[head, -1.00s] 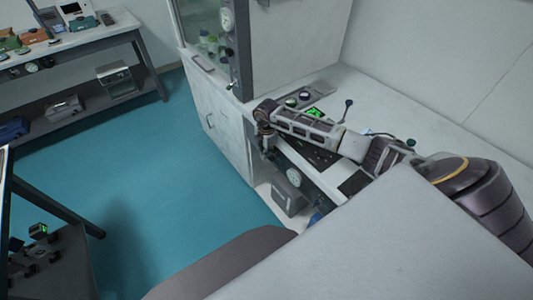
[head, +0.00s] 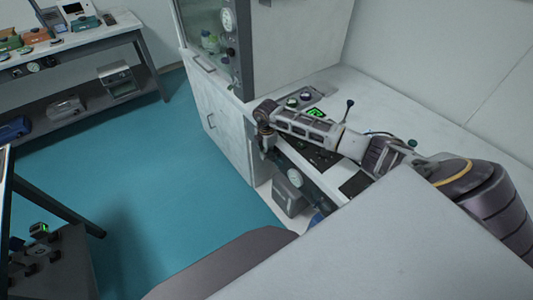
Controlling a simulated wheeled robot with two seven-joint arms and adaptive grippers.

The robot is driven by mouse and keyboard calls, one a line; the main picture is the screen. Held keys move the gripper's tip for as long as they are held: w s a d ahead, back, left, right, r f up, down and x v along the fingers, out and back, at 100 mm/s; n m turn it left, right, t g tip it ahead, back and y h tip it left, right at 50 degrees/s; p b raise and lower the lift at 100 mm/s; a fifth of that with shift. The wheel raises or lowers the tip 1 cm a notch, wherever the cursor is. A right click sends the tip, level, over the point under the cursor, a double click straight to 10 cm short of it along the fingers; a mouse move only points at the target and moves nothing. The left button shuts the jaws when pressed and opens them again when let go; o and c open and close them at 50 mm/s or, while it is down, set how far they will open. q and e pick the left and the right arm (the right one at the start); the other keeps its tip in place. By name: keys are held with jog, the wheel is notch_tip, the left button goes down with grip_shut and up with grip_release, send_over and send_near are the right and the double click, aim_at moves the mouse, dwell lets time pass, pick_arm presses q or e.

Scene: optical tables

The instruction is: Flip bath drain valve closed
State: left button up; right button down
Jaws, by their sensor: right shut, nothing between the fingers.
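My right arm reaches in from the right over a white bench (head: 420,108). My right gripper (head: 266,140) is shut and empty, pointing down at the bench's front edge. Below it, a round white gauge (head: 294,178) sits on the bench front, above a grey box (head: 288,197). A small blue part (head: 316,218) shows low beside the box, partly hidden by my body. I cannot tell which part is the bath drain valve; it may be hidden behind my arm or body. My left gripper is not in view.
A glass-fronted cabinet (head: 243,50) stands at the bench's left end. On the bench are a lit green display (head: 315,113), a dark-knobbed lever (head: 349,105) and a green knob (head: 412,143). A table with instruments (head: 100,32) stands far left.

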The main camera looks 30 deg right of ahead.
jog(key=shift+w+f, duration=0.4)
jog(key=shift+f, duration=0.15)
dwell(1.0)
jog(key=shift+s, duration=0.1)
dwell(1.1)
jog(key=shift+s+r+p, duration=0.3)
jog(key=shift+s+p, duration=0.25)
jog(key=shift+p, duration=0.05)
jog(key=shift+s, duration=0.1)
dwell(0.6)
